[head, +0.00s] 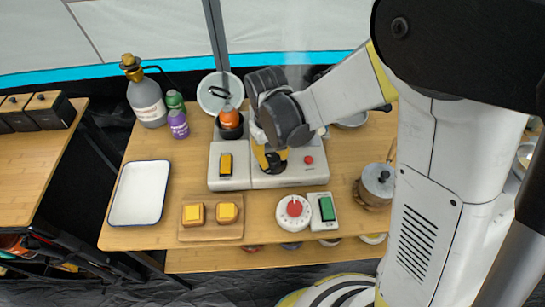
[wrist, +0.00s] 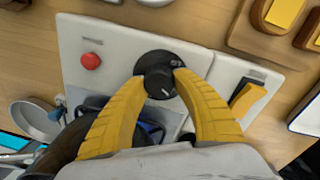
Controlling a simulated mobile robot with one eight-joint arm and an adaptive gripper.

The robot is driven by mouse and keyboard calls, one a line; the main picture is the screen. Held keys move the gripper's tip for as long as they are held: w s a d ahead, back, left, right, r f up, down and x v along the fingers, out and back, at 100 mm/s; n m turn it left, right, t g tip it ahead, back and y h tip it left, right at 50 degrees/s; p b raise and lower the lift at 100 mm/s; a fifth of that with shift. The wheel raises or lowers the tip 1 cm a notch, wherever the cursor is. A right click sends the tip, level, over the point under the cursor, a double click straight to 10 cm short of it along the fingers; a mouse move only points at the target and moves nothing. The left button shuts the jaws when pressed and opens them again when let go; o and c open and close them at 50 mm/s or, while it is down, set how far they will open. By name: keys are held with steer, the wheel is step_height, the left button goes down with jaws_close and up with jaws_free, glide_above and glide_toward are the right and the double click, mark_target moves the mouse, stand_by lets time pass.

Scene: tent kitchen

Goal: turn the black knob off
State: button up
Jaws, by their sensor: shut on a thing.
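The black knob (wrist: 160,80) sits on a pale grey panel (wrist: 110,40), with a white pointer line on its top and small markings on its dark base ring. My gripper (wrist: 160,88) has its two yellow fingers on either side of the knob, shut on it. In the head view, the knob (head: 275,165) shows beside the yellow fingers of my gripper (head: 266,156). It is partly hidden by them and my dark wrist.
A red button (head: 308,160) and a yellow rocker switch (head: 226,164) flank the knob. A white tray (head: 140,190) lies left; a pot (head: 378,180) stands right.

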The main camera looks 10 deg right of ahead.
mark_target(272, 156)
steer(key=m, duration=1.1)
steer(key=shift+d+g, duration=0.15)
steer(key=shift+g, duration=0.15)
steer(key=shift+m, duration=0.5)
steer(key=o, duration=1.2)
step_height(272, 156, up, 12)
steer(key=shift+w+a, duration=0.2)
steer(key=shift+a, duration=0.1)
